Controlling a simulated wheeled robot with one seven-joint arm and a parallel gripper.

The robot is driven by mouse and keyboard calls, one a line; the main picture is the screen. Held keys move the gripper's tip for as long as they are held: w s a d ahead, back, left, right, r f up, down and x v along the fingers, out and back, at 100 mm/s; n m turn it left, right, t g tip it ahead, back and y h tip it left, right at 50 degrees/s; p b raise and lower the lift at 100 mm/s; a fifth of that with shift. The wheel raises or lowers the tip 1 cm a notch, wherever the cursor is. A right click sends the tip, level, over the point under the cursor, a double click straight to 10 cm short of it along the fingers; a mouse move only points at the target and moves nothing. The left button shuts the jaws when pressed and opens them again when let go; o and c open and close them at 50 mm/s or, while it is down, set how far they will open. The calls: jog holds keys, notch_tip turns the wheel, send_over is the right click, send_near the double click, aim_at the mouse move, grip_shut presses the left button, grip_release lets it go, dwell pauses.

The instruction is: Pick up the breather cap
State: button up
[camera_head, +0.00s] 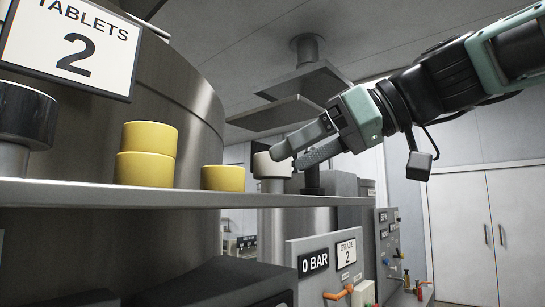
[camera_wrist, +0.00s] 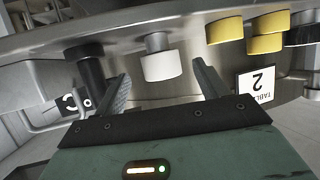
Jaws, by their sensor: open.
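A white round cap on a grey stem, which looks like the breather cap (camera_head: 266,166), stands upright on the shelf, right of the yellow discs. In the wrist view the white cap (camera_wrist: 161,66) shows upside down, in line with the gap between my fingers. My gripper (camera_head: 287,157) is open and empty, with its fingertips beside or just in front of the cap in the head view. The wrist view also shows my open gripper (camera_wrist: 161,76) with a finger on each side of the gap. I cannot tell how far the fingertips are from the cap.
Yellow discs (camera_head: 148,152) stand on the shelf (camera_head: 100,195). A black-topped post (camera_head: 25,115) stands at far left, and another dark post (camera_wrist: 90,70) shows left of the white cap. A steel vessel (camera_head: 195,100) rises behind. Control panels (camera_head: 330,265) are below at right.

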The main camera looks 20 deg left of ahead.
aim_at(262, 179)
jog(key=shift+a+f, duration=0.25)
jog(key=shift+a, duration=0.4)
jog(key=p+x, duration=0.2)
jog(key=x, duration=0.1)
jog(key=p+x, duration=0.1)
jog(key=shift+a+r+p, duration=0.2)
jog(key=shift+a+p, duration=0.15)
jog(key=shift+w+a+f, duration=0.15)
jog(key=shift+a+f, duration=0.1)
jog(key=shift+a, duration=0.05)
jog(key=c, duration=1.1)
